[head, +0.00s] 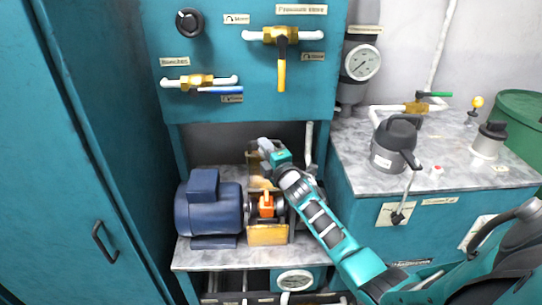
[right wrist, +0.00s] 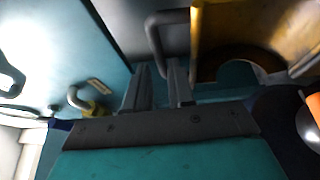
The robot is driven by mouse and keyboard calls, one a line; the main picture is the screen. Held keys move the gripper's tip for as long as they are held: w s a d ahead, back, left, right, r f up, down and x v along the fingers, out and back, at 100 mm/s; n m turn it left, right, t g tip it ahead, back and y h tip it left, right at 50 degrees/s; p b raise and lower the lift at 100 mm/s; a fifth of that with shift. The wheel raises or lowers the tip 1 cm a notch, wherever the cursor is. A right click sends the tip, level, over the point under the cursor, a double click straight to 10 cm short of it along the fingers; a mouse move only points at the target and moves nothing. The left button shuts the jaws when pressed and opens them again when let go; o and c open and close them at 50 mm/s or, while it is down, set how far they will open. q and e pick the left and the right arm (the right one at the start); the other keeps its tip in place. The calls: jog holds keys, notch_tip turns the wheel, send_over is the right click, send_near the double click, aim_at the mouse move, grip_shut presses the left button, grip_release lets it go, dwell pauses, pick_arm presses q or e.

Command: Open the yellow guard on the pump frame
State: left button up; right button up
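The pump frame's bench (head: 205,258) carries a blue motor (head: 208,207) and, to its right, an orange coupling (head: 266,204) that shows uncovered. The yellow guard (head: 254,168) stands raised behind the coupling; a yellow panel (head: 268,235) is in front of it. My right gripper (head: 268,148) is at the guard's upper edge. In the right wrist view the yellow guard (right wrist: 235,28) fills the upper right, and its grey handle (right wrist: 155,38) runs down between the close-set fingers of my right gripper (right wrist: 160,80), which looks shut on it. My left gripper is out of view.
A teal panel with valves (head: 195,82) stands above the bench. A pressure gauge (head: 360,62) is to its right. A marble-topped counter (head: 450,150) with a grey jug-like vessel (head: 396,145) is at the right. A teal cabinet (head: 70,150) closes off the left.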

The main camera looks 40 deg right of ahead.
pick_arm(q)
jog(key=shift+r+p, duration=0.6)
pick_arm(e)
jog(key=s+a, duration=0.1)
jog(key=s, duration=1.1)
jog(key=shift+s+a+f, duration=0.2)
jog(key=shift+s+a, duration=0.1)
jog(key=shift+a, duration=0.05)
